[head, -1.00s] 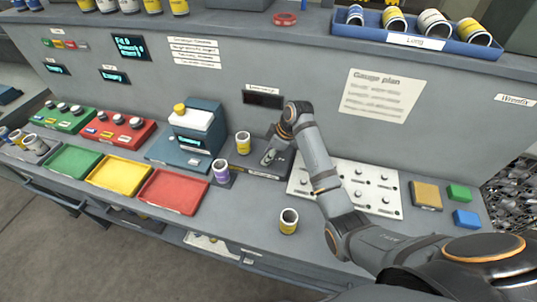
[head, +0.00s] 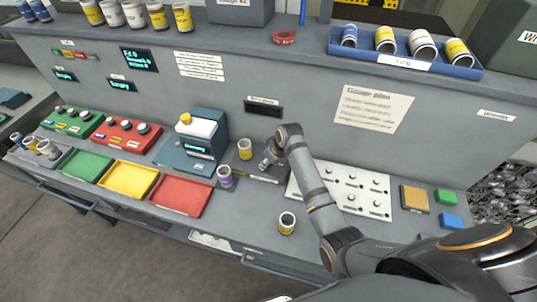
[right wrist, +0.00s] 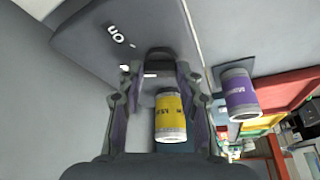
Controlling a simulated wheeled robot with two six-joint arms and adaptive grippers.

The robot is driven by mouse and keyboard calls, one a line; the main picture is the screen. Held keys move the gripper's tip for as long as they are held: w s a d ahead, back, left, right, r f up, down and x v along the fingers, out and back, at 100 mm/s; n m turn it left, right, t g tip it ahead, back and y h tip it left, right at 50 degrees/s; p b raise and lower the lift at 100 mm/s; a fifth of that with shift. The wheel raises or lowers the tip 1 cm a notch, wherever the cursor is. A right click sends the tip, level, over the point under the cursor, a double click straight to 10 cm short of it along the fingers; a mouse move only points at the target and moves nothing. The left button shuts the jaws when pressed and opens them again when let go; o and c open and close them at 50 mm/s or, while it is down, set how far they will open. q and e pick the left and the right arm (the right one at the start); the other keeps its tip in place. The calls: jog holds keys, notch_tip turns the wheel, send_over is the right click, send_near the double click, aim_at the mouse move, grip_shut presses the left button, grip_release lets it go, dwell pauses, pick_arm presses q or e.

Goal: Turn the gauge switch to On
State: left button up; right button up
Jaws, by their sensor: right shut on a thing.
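The gauge (head: 283,170) is a dark grey plate on the bench, below a small dark display (head: 263,108) on the wall. In the right wrist view, the gauge plate (right wrist: 85,40) carries a white "On" label, seen upside down. My right gripper (head: 266,161) is low over the gauge. In its wrist view the right gripper (right wrist: 160,75) has its fingers on a small dark switch handle (right wrist: 158,56), which they partly hide. The handle's exact setting cannot be told. My left gripper is out of view.
A yellow-labelled can (head: 245,149) stands just left of the gripper, and it shows between the fingers in the wrist view (right wrist: 170,115). A purple can (head: 225,177) stands nearer the front. A white knob panel (head: 345,188) lies right. Another can (head: 287,223) stands near the front edge.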

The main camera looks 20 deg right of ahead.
jog(key=m+p, duration=0.1)
jog(key=m+h+p, duration=0.1)
jog(key=m+p, duration=0.1)
jog(key=shift+s+a+r+m+t, duration=0.1)
jog(key=shift+a+r+m+t, duration=0.1)
jog(key=shift+m+t, duration=0.1)
jog(key=shift+a+f+m+h+p, duration=0.15)
jog(key=shift+m+h+p, duration=0.55)
jog(key=shift+m+p, duration=0.5)
jog(key=shift+m, duration=0.4)
jog(key=o, duration=1.1)
jog(key=shift+o, duration=0.2)
jog(key=v, duration=0.7)
